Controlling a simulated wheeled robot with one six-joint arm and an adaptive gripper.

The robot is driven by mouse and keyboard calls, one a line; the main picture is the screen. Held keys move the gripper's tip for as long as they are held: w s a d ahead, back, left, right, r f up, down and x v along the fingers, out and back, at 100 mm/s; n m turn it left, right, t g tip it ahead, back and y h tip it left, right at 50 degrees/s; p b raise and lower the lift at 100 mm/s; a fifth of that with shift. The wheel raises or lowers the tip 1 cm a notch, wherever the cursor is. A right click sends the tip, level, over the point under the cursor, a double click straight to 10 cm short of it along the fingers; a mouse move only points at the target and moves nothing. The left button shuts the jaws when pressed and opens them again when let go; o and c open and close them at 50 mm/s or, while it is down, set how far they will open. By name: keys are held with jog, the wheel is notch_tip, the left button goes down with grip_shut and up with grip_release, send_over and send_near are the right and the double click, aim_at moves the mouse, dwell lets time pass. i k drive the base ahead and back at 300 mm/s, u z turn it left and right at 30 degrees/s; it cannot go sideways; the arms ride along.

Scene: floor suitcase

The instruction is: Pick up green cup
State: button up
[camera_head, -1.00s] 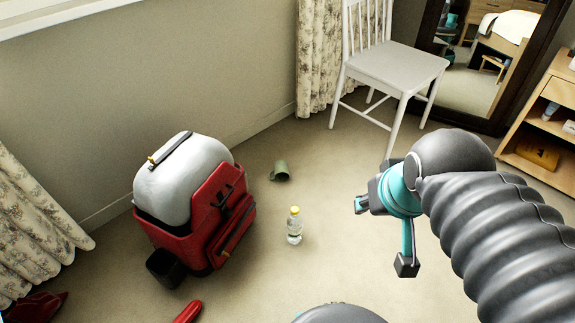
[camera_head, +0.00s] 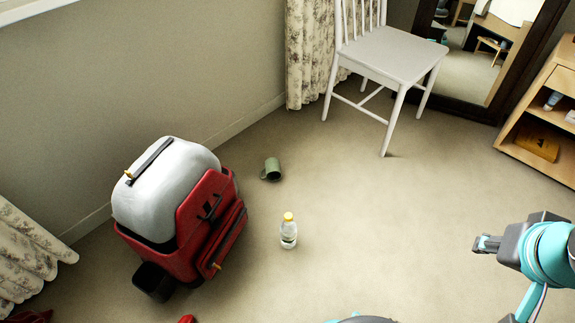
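The green cup (camera_head: 272,169) is on the carpet near the wall, between the red-and-white suitcase and the white chair. Its handle shows at its lower left; it seems to lie on its side. My gripper (camera_head: 502,280) is at the right edge of the view, far to the right of the cup and apart from it. Its two fingers are spread, with nothing visible between them. Part of the gripper and arm is cut off by the frame edge.
A clear bottle with a yellow cap (camera_head: 288,231) stands on the floor below the cup. The white chair (camera_head: 393,55) and wooden shelf (camera_head: 530,120) stand at back right. The middle-right carpet is clear.

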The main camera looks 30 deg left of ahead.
aim_at(273, 174)
jog(key=i, duration=1.8)
jog(key=u, duration=3.6)
